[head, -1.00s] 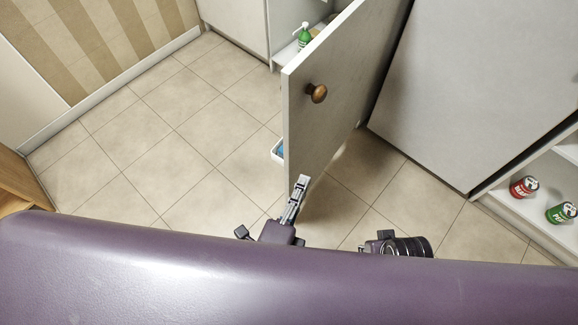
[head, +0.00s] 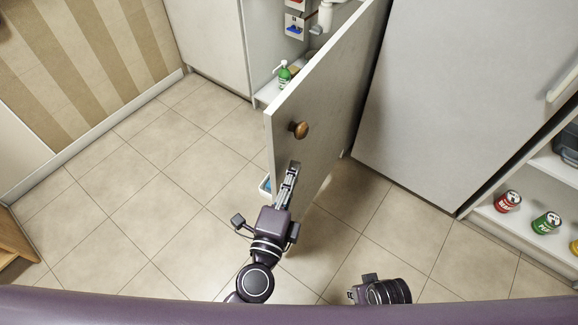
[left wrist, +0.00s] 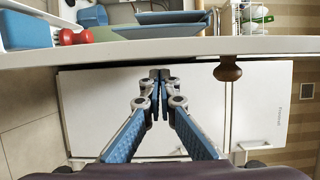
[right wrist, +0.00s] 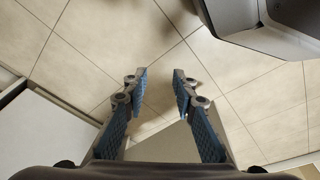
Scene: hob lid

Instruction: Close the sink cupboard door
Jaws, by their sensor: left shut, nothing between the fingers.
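The sink cupboard door (head: 330,105) is a pale panel standing wide open in the head view, with a round brown knob (head: 299,130) near its free edge. My left gripper (head: 291,168) is shut and empty, just below the knob in the picture and overlapping the door face. I cannot tell whether it touches the door. In the left wrist view its closed fingertips (left wrist: 160,75) are left of the knob (left wrist: 228,70). My right gripper (right wrist: 160,85) is open and empty above floor tiles in the right wrist view; its fingers do not show in the head view.
A green bottle (head: 285,73) stands inside the cupboard. A blue and white container (head: 265,186) shows partly behind the door's lower edge. A tall pale panel (head: 435,90) stands to the right, then shelves with a red can (head: 508,201) and a green can (head: 546,222). Floor at left is clear.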

